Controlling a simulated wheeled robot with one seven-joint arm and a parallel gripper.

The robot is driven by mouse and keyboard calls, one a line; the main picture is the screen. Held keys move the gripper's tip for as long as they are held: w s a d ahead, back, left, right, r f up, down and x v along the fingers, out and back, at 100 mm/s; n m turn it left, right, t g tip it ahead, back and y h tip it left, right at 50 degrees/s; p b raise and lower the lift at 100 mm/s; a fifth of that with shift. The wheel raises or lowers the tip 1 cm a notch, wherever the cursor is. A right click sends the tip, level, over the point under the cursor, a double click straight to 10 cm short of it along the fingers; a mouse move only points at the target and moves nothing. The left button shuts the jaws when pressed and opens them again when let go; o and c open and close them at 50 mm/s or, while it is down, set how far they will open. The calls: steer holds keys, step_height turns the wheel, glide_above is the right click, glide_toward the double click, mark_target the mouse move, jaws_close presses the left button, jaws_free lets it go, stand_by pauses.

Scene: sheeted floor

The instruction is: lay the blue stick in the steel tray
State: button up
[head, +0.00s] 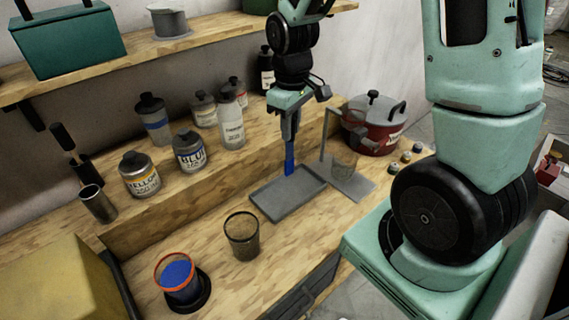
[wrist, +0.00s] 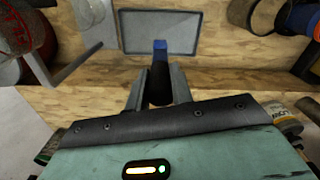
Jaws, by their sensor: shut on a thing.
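My gripper (head: 289,136) is shut on the blue stick (head: 289,158), which hangs upright below the fingers. In the wrist view my gripper (wrist: 158,88) has the stick between its two fingers; its near part looks dark and its far end is blue (wrist: 160,46). The steel tray (head: 276,213) is a shallow grey rectangle on the wooden bench. The stick's lower end is over the tray's back part in the head view; I cannot tell whether it touches the tray. In the wrist view the tray (wrist: 190,49) lies just beyond the stick.
A mesh cup (head: 242,238) stands in front of the tray. A grey metal stand (head: 352,184) is close on its right, with a red pot (head: 370,138) behind. A blue-filled container (head: 177,276) is front left. Several paint cans, including yellow (head: 140,177), line the raised step.

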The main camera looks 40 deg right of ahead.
mark_target(290, 151)
steer(key=shift+f+p, duration=0.6)
steer(key=shift+f, duration=3.1)
steer(key=shift+f, duration=0.2)
steer(key=o, duration=0.9)
steer(key=shift+r, duration=0.15)
